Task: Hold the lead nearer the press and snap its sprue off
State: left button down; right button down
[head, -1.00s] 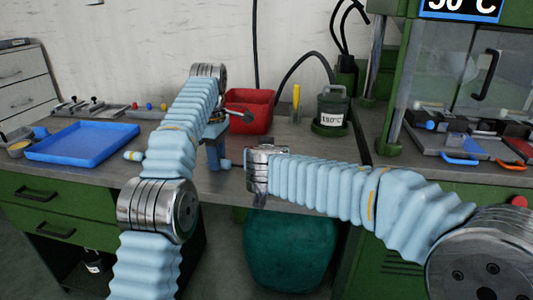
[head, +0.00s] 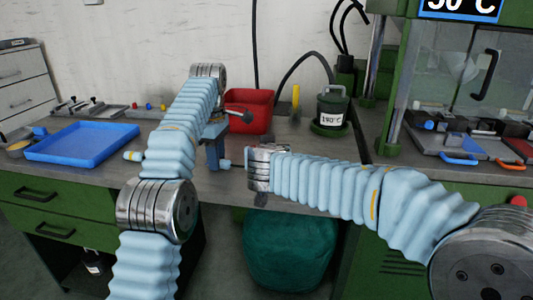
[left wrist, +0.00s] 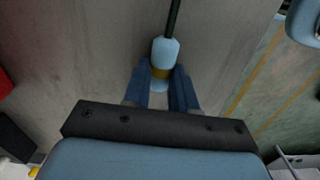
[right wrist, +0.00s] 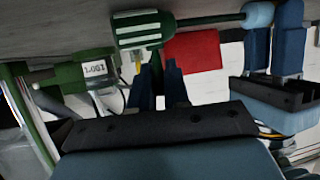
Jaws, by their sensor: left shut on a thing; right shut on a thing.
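My left gripper (left wrist: 160,85) is shut on the light-blue end (left wrist: 165,50) of a lead, with a yellow band between the fingers and a dark cable running away from it. In the head view this gripper (head: 214,155) points down over the bench front. The right wrist view shows the lead running from the light-blue end (right wrist: 258,14) to a green moulded part with pale stripes (right wrist: 140,30). My right gripper (right wrist: 160,85) is shut at the edge of that part. The sprue is mostly hidden between its fingers. In the head view my right wrist hides this gripper.
A blue tray (head: 82,142) lies at left. The green press (head: 400,90), with parts on its bed, is at right. A teal container (head: 290,250) is below the bench edge.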

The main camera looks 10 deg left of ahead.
jog(key=shift+r, duration=2.9)
pick_arm(q)
jog(key=c, duration=0.8)
grip_release()
jog(key=shift+r, duration=0.1)
